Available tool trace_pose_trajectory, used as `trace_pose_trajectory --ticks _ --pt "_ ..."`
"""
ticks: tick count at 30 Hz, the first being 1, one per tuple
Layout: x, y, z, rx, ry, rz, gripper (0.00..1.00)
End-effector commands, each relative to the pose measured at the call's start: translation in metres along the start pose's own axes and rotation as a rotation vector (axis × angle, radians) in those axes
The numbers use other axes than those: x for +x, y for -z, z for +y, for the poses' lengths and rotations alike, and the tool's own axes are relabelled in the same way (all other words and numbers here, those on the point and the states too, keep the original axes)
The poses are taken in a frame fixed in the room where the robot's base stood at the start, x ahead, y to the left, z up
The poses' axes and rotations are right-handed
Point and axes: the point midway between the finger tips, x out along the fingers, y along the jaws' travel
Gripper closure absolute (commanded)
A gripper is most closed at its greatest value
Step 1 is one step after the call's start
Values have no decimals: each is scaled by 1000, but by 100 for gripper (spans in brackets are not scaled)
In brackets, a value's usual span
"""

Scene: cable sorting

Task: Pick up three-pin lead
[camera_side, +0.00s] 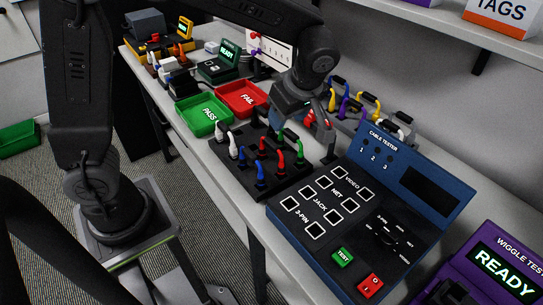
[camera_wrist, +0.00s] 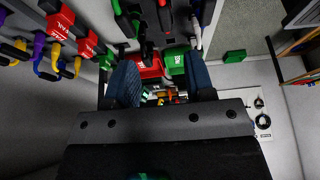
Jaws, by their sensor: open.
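The black rack (camera_side: 262,165) in the side view holds several leads: white ones (camera_side: 233,151), blue ones (camera_side: 262,172), red ones (camera_side: 280,160) and green ones (camera_side: 294,138). I cannot tell which is the three-pin lead, since the plug ends are too small or hidden. My gripper (camera_side: 312,122) is above and beyond the rack's right side, pointing down. In the wrist view my gripper (camera_wrist: 160,65) has its two dark blue fingers spread with nothing held between them. A green lead (camera_wrist: 121,18) and a red lead (camera_wrist: 163,16) show at the top of that view.
The green PASS tray (camera_side: 203,114) and red FAIL tray (camera_side: 242,98) lie behind the rack. The blue cable tester (camera_side: 335,262) stands in front, the purple wiggle tester (camera_side: 490,270) at the right edge. Coloured leads (camera_side: 352,105) hang near the wall at my gripper's right.

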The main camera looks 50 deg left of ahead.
Motion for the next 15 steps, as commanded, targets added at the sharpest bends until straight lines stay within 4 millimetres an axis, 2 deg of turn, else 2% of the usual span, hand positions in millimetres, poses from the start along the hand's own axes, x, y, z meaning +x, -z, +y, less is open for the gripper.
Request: trace_pose_trajectory --ticks 9,15 --pt "60 1 -2 0 6 0 51" --pt "79 0 -2 1 2 -1 51"
